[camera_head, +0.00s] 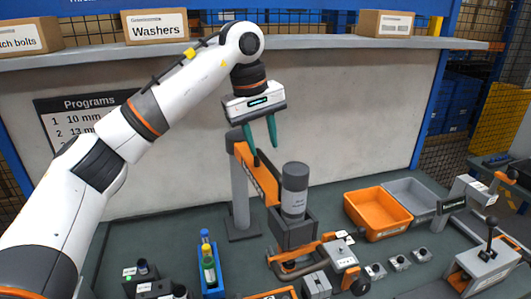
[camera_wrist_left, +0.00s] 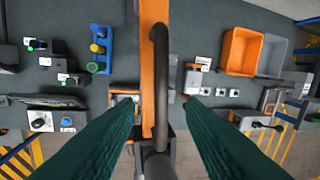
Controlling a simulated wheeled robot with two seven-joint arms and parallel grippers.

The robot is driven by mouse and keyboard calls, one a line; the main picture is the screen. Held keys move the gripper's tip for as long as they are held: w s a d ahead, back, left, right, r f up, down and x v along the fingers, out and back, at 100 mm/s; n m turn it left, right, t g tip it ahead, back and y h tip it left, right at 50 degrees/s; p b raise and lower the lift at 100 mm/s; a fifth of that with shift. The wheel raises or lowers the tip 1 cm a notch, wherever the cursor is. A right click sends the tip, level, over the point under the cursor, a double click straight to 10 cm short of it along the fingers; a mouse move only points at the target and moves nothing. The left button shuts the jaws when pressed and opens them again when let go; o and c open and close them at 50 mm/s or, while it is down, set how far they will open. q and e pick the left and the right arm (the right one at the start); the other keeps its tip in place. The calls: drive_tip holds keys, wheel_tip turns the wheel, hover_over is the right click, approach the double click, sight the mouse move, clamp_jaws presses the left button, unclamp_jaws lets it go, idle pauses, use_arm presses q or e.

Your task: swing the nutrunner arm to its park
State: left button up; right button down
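The nutrunner arm (camera_head: 257,176) is an orange beam on a grey post (camera_head: 239,195), with a grey cylindrical nutrunner (camera_head: 294,190) in a dark holder at its near end. My left gripper (camera_head: 260,132) is above the beam near the post, with teal fingers apart and pointing down. In the left wrist view the orange beam (camera_wrist_left: 147,70) and a dark grip bar (camera_wrist_left: 160,75) run between the two spread fingers (camera_wrist_left: 156,115); I cannot tell whether the fingers touch them. I cannot make out the park. My right gripper is not in view.
An orange bin (camera_head: 378,215) and a grey bin (camera_head: 412,198) stand to the right. A blue rack with bottles (camera_head: 210,268) stands left of the post. An orange-handled fixture (camera_head: 305,258) and a lever unit (camera_head: 485,262) are nearer. A shelf (camera_head: 330,43) runs above.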

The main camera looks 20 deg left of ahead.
sight(267, 161)
use_arm(q)
drive_tip(key=f, duration=0.2)
drive_tip(key=shift+w+d+f, duration=0.2)
drive_tip(key=shift+w+f, duration=0.15)
drive_tip(key=shift+s+d+f, duration=0.1)
drive_tip(key=shift+d+f, duration=0.05)
drive_tip(key=shift+f, duration=0.45)
clamp_jaws()
